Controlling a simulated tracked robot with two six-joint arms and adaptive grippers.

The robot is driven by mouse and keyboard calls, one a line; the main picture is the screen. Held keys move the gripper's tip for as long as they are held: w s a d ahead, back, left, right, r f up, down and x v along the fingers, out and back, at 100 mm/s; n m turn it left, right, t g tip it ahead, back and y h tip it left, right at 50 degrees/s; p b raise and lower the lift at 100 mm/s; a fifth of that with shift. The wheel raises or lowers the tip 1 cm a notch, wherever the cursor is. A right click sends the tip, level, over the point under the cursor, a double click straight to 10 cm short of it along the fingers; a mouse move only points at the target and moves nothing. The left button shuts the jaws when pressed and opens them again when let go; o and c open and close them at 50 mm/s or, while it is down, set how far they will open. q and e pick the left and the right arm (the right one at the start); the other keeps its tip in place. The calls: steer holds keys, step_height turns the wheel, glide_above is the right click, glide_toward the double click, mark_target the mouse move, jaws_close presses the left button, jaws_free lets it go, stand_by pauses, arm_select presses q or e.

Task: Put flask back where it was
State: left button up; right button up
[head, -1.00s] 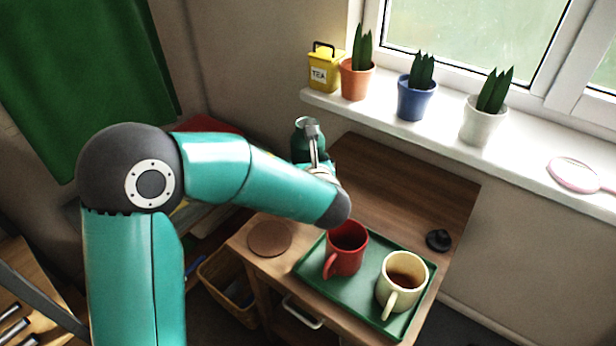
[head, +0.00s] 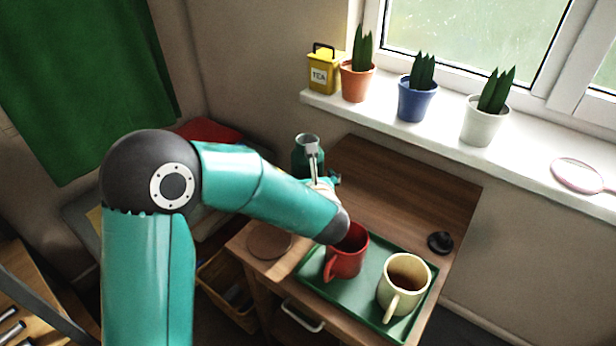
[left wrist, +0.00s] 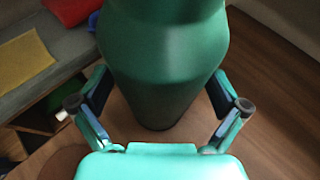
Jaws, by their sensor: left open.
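The dark green flask (head: 303,158) appears upright on the back left part of the wooden cabinet top, beyond the round brown coaster (head: 269,241). Its lower part is hidden by my left arm in the head view. In the left wrist view the flask (left wrist: 165,60) fills the middle, its base seeming to rest on the wood. My left gripper (left wrist: 160,106) is open, with one finger on each side of the flask and gaps beside its narrowing lower body. My right gripper is not in view.
A green tray (head: 345,297) holds a red mug (head: 346,255) and a cream mug (head: 404,280) with dark liquid, close to my left forearm. A small black object (head: 440,242) lies to the right. Potted plants and a yellow tea tin (head: 322,76) line the windowsill.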

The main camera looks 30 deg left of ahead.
arm_select(q)
steer(key=shift+r, duration=0.1)
steer(key=shift+s+d, duration=0.1)
steer(key=p+v, duration=0.1)
steer(key=v, duration=1)
steer(key=shift+s+d+r, duration=0.15)
steer(key=shift+s+d, duration=0.1)
steer(key=shift+s, duration=0.05)
